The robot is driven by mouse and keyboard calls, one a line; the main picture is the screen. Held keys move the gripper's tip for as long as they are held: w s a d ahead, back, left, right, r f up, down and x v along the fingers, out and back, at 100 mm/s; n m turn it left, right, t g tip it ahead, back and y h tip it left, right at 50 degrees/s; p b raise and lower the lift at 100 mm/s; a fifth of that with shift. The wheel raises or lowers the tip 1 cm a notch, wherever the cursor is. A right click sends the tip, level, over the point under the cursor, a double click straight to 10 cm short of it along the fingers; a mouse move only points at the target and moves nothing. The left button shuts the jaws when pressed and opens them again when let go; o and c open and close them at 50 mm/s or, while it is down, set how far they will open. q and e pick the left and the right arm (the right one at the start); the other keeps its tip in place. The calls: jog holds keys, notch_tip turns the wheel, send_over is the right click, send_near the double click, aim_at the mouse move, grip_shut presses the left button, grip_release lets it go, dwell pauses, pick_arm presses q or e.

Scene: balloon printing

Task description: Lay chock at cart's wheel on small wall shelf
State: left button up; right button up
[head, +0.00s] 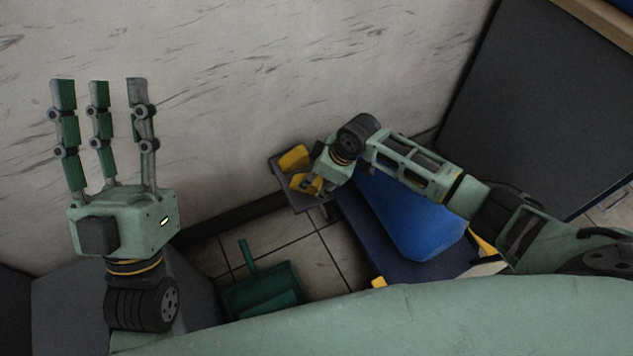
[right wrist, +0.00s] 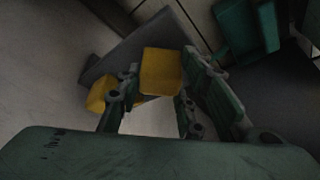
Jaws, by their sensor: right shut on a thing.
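My right gripper (head: 308,184) is shut on a yellow chock (head: 299,180), which shows between its fingers in the right wrist view (right wrist: 160,72). The small dark grey wall shelf (head: 293,203) is right below or beside the held chock; I cannot tell whether they touch. A second yellow block (head: 294,158), like the chock, sits on the shelf near the wall and also shows in the right wrist view (right wrist: 101,96). My left gripper (head: 98,84) is open and empty, fingers up, far left of the shelf. The cart's wheels are not clearly visible.
A dark blue platform with a bright blue object (head: 405,215) is below my right arm. A green dustpan (head: 262,292) lies on the tiled floor. A dark panel (head: 540,100) stands at the right. The pale wall left of the shelf is clear.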

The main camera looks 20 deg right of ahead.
pick_arm(q)
jog(key=shift+s+r+t, duration=0.3)
jog(key=shift+s, duration=0.05)
pick_arm(e)
jog(key=shift+f, duration=0.15)
